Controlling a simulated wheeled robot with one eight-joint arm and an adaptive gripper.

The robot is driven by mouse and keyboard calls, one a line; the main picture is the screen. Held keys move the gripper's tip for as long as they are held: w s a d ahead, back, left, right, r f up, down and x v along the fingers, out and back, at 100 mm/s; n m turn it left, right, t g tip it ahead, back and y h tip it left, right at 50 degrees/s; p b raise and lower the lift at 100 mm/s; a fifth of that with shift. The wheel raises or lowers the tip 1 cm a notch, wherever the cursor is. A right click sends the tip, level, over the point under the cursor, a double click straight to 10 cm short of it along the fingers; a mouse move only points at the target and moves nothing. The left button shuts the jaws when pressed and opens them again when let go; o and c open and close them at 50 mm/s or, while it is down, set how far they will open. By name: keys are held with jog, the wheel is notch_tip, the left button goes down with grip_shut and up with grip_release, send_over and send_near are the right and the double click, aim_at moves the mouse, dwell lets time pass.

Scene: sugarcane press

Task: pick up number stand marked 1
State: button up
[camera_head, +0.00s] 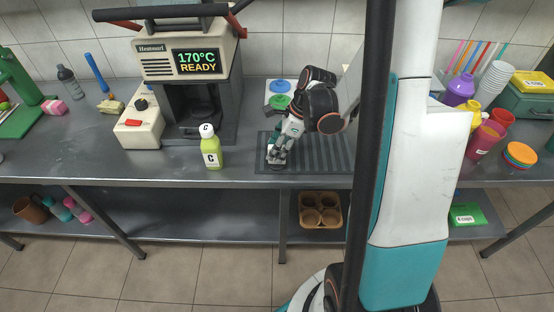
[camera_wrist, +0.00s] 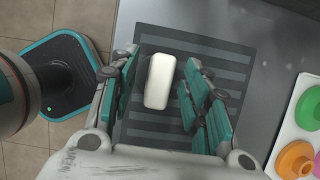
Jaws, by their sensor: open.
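A small white block with rounded edges (camera_wrist: 158,82) rests on the dark striped mat (camera_wrist: 225,50) in the wrist view. It may be the number stand, but I see no number on its face from above. My gripper (camera_wrist: 163,60) is open, with one finger on each side of the block and a gap visible on both sides. In the head view my gripper (camera_head: 276,156) points down over the left part of the mat (camera_head: 325,150), low near the counter's front. The block is largely hidden by the fingers there.
A yellow-green bottle marked C (camera_head: 211,150) stands left of the mat. The press reading 170°C READY (camera_head: 187,60) is behind it. A white tray with colored rings (camera_head: 279,92) lies behind my gripper. Cups and a purple bottle (camera_head: 459,90) are at the right.

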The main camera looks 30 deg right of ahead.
jog(key=shift+f, duration=0.15)
jog(key=shift+c, duration=0.3)
grip_shut()
